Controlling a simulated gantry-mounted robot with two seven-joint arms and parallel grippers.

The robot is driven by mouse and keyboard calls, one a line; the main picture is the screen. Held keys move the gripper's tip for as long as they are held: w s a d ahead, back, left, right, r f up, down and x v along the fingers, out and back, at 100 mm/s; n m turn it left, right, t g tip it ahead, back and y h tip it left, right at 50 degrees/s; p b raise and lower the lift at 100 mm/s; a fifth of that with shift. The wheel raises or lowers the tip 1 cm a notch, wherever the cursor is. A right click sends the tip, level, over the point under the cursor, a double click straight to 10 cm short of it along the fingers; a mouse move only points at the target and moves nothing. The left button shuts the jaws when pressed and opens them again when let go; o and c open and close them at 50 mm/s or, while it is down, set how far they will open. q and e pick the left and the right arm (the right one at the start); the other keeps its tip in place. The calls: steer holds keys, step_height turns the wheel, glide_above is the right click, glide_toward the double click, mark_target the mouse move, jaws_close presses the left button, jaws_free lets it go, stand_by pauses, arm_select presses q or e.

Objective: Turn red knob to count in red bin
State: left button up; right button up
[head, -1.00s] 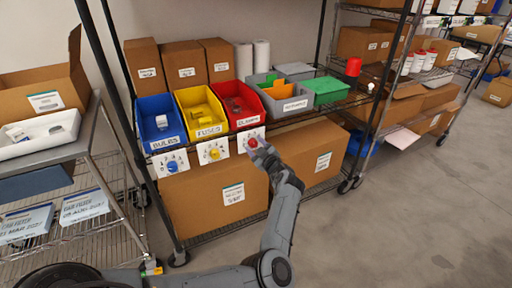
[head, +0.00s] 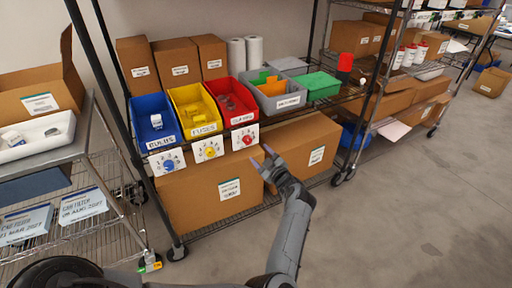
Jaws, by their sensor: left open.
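The red knob (head: 247,140) sits on a white numbered dial plate (head: 238,131) on the shelf front, below the red bin (head: 231,100). Its pointer direction is too small to read for sure. The red bin holds several small dark items, partly hidden by its front wall. My left gripper (head: 262,157) is open and empty, just below and right of the red knob, apart from it. My right gripper does not show.
A yellow bin (head: 196,112) with a yellow knob (head: 210,152) and a blue bin (head: 155,120) with a blue knob (head: 170,165) stand left of the red bin. A grey bin (head: 275,103) and a green bin (head: 318,86) stand right. Cardboard boxes (head: 205,203) fill the shelf below.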

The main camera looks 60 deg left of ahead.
arm_select(q)
steer(key=shift+s+d, duration=0.1)
steer(key=shift+d, duration=0.85)
steer(key=shift+a, duration=0.1)
